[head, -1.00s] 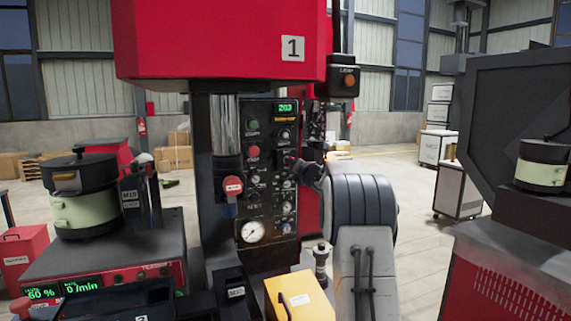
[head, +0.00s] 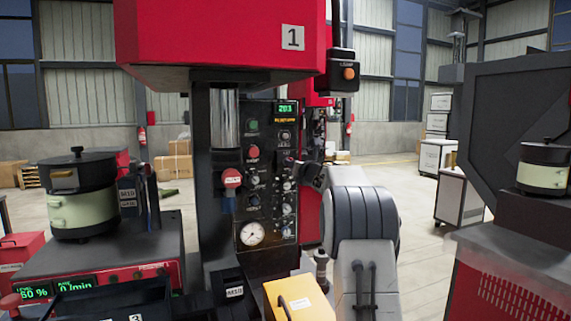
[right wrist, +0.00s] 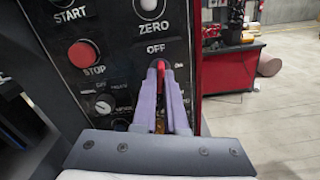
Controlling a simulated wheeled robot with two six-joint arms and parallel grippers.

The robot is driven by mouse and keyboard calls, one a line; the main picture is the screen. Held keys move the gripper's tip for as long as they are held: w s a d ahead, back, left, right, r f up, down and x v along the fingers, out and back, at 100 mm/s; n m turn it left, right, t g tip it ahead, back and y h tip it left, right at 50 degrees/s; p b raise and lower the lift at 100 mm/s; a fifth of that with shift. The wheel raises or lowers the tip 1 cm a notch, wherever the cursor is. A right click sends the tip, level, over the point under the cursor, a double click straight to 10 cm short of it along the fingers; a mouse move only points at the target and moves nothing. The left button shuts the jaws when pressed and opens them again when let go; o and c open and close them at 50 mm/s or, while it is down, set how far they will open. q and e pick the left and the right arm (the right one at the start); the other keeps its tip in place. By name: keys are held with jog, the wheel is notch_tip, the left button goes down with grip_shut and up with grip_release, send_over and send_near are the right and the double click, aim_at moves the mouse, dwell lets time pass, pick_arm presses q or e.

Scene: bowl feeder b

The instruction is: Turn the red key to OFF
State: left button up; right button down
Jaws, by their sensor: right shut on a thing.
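The red key (right wrist: 161,70) is on the black control panel, just below the OFF mark and left of a small ON mark in the right wrist view. My right gripper (right wrist: 161,72) is shut on it, with one purple-grey finger on each side. The visible red part stands roughly upright between the fingertips; its lower part is hidden. In the head view my right gripper (head: 295,166) reaches the right side of the control panel (head: 265,185), and the key cannot be made out there. My left gripper is not in view.
A red STOP button (right wrist: 84,54) and a ZERO button (right wrist: 149,8) sit near the key. A selector knob (right wrist: 104,104) is at lower left. In the head view a red-capped part (head: 232,178) stands left of the panel and a yellow box (head: 298,300) below.

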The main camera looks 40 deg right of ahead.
jog(key=n+b, duration=0.2)
jog(key=n, duration=0.1)
jog(key=shift+n+b, duration=0.35)
jog(key=shift+n, duration=0.05)
jog(key=c, duration=0.9)
grip_release()
